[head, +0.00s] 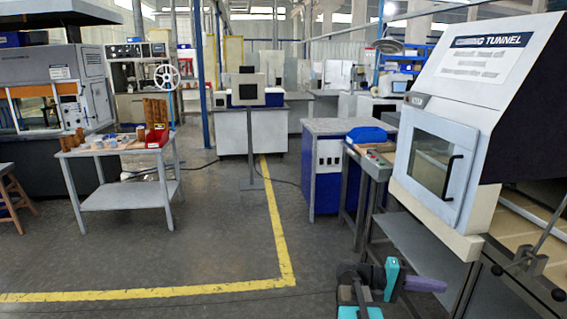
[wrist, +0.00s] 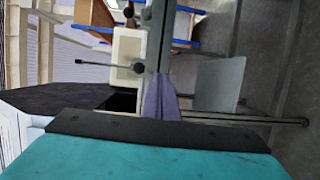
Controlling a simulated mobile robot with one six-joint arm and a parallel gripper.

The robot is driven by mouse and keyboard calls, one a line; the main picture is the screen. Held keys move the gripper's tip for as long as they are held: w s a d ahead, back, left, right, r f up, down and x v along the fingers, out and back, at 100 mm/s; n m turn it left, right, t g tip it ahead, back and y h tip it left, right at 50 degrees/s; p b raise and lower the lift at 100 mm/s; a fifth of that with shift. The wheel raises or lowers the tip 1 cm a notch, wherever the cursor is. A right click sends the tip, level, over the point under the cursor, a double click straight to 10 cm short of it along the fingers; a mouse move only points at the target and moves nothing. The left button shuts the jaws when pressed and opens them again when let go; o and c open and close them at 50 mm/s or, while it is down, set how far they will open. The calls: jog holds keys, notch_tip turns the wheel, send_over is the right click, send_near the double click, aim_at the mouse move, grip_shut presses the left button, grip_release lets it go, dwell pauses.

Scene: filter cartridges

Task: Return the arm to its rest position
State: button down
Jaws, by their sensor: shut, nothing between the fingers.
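My arm shows at the bottom of the head view, folded low, with teal, black and grey parts. My gripper (head: 438,286) has purple fingers and points to the right, in front of the lower frame of the tunnel machine. In the wrist view the purple fingers (wrist: 158,82) are together, with nothing held between them. A teal and black part of my arm fills the bottom of the wrist view.
The tunnel machine (head: 480,120) with its glass door stands close on the right. A blue cabinet (head: 322,180) stands beyond it. A grey table (head: 130,190) holding brown cartridges (head: 155,113) and a red holder (head: 157,136) is at left. The floor between (head: 200,235) is clear.

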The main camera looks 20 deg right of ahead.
jog(key=a+f+n+t+y, duration=0.1)
jog(key=a+f+n, duration=0.1)
jog(key=a+f, duration=0.55)
jog(key=s+a+f+n+t+y+p, duration=0.15)
jog(key=a+f, duration=0.25)
jog(key=f, duration=0.7)
jog(key=a+f+n+t+y, duration=0.1)
jog(key=a+f+n+y, duration=0.1)
jog(key=a+f, duration=0.55)
jog(key=s+a+f+n+g+y, duration=0.1)
jog(key=s+a+f+y, duration=0.2)
jog(key=s+a+f, duration=0.45)
jog(key=s+a+f+n+y, duration=0.1)
jog(key=s+a+f+y, duration=0.3)
jog(key=a+f, duration=0.6)
jog(key=s+a+f+m+y, duration=0.1)
jog(key=a+f+m+y, duration=0.1)
jog(key=a, duration=0.5)
notch_tip(320, 180, down, 2)
jog(key=shift+s+a+f+y+p, duration=0.15)
jog(key=shift+s+a+y+p, duration=0.2)
jog(key=shift+y, duration=0.4)
jog(key=shift+d+t, duration=0.1)
jog(key=shift+t, duration=0.15)
